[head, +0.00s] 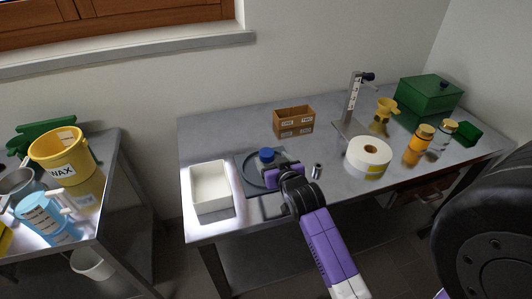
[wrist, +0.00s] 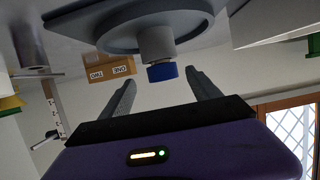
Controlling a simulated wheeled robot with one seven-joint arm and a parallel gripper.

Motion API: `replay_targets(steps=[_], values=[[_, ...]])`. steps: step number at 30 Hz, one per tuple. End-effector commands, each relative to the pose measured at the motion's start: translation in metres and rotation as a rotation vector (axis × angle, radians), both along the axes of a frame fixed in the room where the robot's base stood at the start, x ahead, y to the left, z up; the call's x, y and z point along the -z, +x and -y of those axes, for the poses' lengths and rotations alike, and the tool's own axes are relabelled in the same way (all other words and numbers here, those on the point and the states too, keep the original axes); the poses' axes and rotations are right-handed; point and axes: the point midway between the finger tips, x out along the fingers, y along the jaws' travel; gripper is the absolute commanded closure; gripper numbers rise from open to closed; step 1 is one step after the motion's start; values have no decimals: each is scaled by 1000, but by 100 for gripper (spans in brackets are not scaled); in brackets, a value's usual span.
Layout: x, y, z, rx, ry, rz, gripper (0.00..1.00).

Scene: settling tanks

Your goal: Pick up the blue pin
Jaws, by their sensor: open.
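The blue pin (head: 267,155) shows as a short blue cylinder at the round grey plate on the metal table in the head view. In the wrist view, which is upside down, the blue pin (wrist: 163,73) is at the end of a pale grey post (wrist: 155,42) rising from a round grey base. My gripper (head: 271,171) is low over the plate, beside the pin on its near side. In the wrist view my gripper (wrist: 161,82) is open and empty, its fingers spread to either side of the pin. I cannot tell whether they touch it.
A white tray (head: 193,188) stands left of the plate. A labelled cardboard box (head: 277,126) is behind, and a small metal cylinder (head: 317,171) is right of my gripper. A white roll (head: 353,160) and a stand (head: 353,102) are farther right.

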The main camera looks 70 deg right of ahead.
Motion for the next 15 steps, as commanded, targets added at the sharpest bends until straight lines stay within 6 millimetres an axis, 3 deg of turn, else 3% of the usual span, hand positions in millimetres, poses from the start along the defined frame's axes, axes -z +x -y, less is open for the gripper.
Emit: replay_targets(steps=[15], values=[[13, 38, 37, 6, 0, 0, 28]])
